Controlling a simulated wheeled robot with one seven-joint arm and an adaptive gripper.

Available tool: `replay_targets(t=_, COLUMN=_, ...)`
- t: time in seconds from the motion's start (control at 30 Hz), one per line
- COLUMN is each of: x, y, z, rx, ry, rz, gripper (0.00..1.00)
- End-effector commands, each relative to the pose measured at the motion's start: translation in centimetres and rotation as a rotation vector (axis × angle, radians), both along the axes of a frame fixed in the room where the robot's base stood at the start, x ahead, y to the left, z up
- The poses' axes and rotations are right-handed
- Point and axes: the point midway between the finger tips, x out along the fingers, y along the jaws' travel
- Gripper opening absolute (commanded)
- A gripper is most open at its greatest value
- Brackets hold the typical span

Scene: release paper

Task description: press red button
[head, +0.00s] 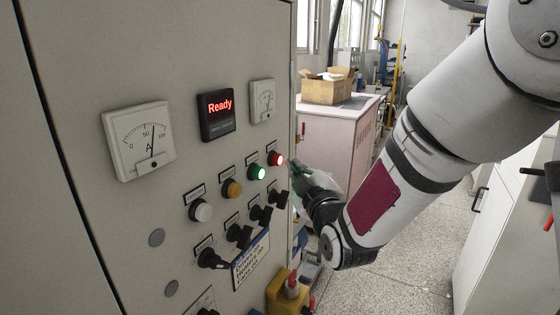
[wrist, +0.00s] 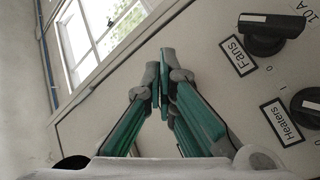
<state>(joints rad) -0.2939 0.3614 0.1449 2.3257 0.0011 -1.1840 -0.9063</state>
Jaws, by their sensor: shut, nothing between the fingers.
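The red button (head: 275,158) is lit and sits at the right end of a row of round buttons on the grey control panel (head: 80,60), in the head view. My gripper (head: 293,163) is just right of the red button, near the panel's right edge. Whether it touches the button cannot be told. In the wrist view my gripper (wrist: 163,55) has its green fingers together with nothing between them. The red button does not show in the wrist view.
Beside the red button are a green button (head: 257,172), an orange button (head: 232,188) and a white button (head: 202,211). Black knobs (head: 261,215) lie below; the wrist view shows a "Fans" knob (wrist: 268,35). A "Ready" display (head: 218,113) is above. A pink cabinet (head: 335,145) stands behind.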

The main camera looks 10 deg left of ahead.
Motion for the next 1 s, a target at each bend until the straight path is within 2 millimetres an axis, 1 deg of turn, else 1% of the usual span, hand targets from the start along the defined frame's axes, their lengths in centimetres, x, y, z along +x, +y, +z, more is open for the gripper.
replay_targets(t=0.3, x=0.03, y=0.08, z=0.0, rx=0.0, ry=0.0, rz=0.0, gripper=0.0)
replay_targets(t=0.6, x=0.31, y=0.8, z=0.01, rx=0.0, ry=0.0, rz=0.0, gripper=0.0)
replay_targets(t=1.0, x=0.31, y=0.86, z=0.03, rx=0.0, ry=0.0, rz=0.0, gripper=0.0)
